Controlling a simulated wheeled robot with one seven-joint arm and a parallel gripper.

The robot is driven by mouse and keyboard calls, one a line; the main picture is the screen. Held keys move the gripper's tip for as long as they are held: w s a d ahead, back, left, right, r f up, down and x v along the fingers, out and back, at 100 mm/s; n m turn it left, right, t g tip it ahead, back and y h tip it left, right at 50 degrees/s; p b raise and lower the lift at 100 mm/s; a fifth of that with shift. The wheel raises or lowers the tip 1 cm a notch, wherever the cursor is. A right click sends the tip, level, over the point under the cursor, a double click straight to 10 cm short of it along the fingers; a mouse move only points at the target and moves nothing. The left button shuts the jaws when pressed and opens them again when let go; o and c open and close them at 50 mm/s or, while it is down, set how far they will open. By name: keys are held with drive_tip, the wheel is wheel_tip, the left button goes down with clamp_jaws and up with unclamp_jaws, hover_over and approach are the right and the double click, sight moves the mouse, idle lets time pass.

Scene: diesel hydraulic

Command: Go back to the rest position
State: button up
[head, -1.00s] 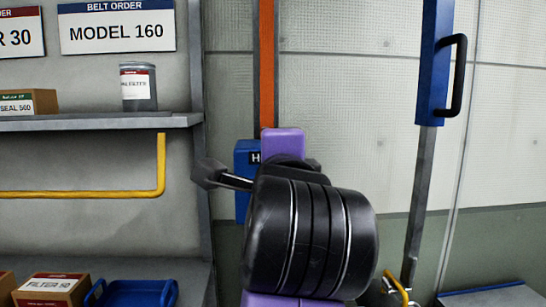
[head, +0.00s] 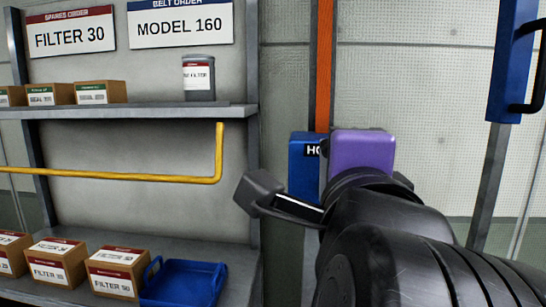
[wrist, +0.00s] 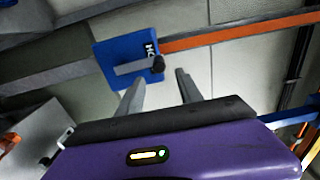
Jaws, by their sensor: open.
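My arm rises at the lower right of the head view, with its purple part in front of the wall. My gripper (wrist: 159,76) shows in the wrist view as two grey fingers standing apart, with nothing between them. Beyond the fingers is a blue box (wrist: 106,50) with a grey lever and a black knob, apart from them as far as I can tell. The blue box (head: 303,172) also shows in the head view, partly hidden by my arm. My fingertips cannot be made out in the head view.
An orange post (head: 323,60) runs up from the blue box. At left, a shelf (head: 150,112) holds small boxes and a grey can (head: 198,77). Below are filter cartons (head: 115,272), a blue tray (head: 180,284) and a yellow rail (head: 110,177). A blue handle unit (head: 512,65) stands at right.

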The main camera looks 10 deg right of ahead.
drive_tip(key=s+a+r+n+t+y, duration=0.1)
drive_tip(key=a+r+n+t+y, duration=0.1)
drive_tip(key=a+r+n+t, duration=0.6)
drive_tip(key=s+d+f+n+g+y+p, duration=0.1)
drive_tip(key=s+f+n+y, duration=0.15)
drive_tip(key=f+n, duration=0.45)
drive_tip(key=s+f+n+g+y+p, duration=0.15)
drive_tip(key=f+n+y, duration=0.3)
drive_tip(key=f, duration=0.45)
drive_tip(key=s+d+f+n+g+y+p, duration=0.1)
drive_tip(key=s+f+n+y+p, duration=0.15)
drive_tip(key=f+n, duration=0.4)
drive_tip(key=s+d+f+m+g+h+p, duration=0.2)
drive_tip(key=s+d+f, duration=0.3)
drive_tip(key=s+f, duration=0.4)
drive_tip(key=s+d+f+m+g+h+p, duration=0.2)
drive_tip(key=s+d+f+g+h, duration=0.2)
drive_tip(key=s+f, duration=0.6)
drive_tip(key=s+d+g, duration=0.1)
drive_tip(key=s, duration=0.5)
drive_tip(key=shift+s+f, duration=0.3)
drive_tip(key=shift+s, duration=0.1)
